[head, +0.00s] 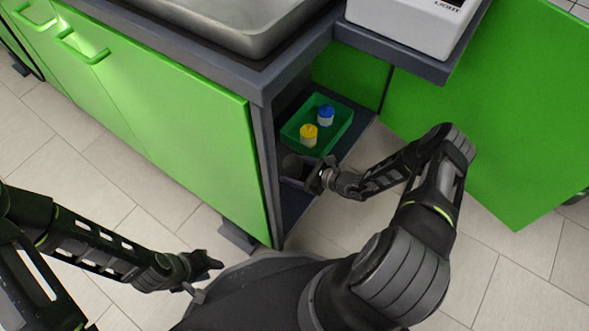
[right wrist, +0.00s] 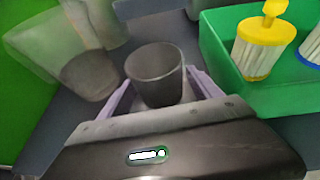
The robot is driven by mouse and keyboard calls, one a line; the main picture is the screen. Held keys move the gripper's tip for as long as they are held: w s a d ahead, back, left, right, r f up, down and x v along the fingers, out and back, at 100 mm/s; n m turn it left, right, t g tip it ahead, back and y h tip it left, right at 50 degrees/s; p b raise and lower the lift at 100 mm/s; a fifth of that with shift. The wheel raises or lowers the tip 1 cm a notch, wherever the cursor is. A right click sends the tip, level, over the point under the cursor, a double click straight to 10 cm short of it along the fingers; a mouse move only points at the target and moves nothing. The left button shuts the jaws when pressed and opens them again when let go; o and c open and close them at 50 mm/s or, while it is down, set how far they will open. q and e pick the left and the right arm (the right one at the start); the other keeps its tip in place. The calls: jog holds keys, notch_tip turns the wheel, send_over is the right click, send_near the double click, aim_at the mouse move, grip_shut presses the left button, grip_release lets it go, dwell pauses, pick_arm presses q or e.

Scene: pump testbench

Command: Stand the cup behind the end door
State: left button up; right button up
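The dark grey cup (right wrist: 155,62) is upright between my right gripper's fingers (right wrist: 160,88) in the right wrist view. Both fingers seem to touch its sides; its lower part is partly hidden by the hand. In the head view the cup (head: 292,166) is inside the open bay, over the dark shelf, with my right gripper (head: 314,176) reaching in from the right. I cannot tell whether its base touches the shelf. The green end door panel (head: 200,120) stands left of the bay. My left gripper (head: 205,275) is open and empty, low over the floor.
A green tray (head: 345,133) holds a yellow-capped container (head: 309,135) and a blue-capped container (head: 325,115), just behind the cup. A dark post (head: 265,170) edges the bay. A see-through shape (right wrist: 85,60) shows left of the cup. A green panel (head: 500,130) stands right.

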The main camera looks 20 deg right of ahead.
jog(key=shift+s+d+r, duration=0.15)
jog(key=shift+r, duration=0.15)
jog(key=p+v, duration=0.3)
jog(key=v, duration=0.7)
jog(key=shift+s+d+r+p, duration=0.1)
jog(key=shift+s+p, duration=0.05)
jog(key=shift+p, duration=0.15)
jog(key=shift+s+d+r, duration=0.15)
jog(key=shift+s+d, duration=0.15)
jog(key=shift+s, duration=0.15)
jog(key=shift+r, duration=0.1)
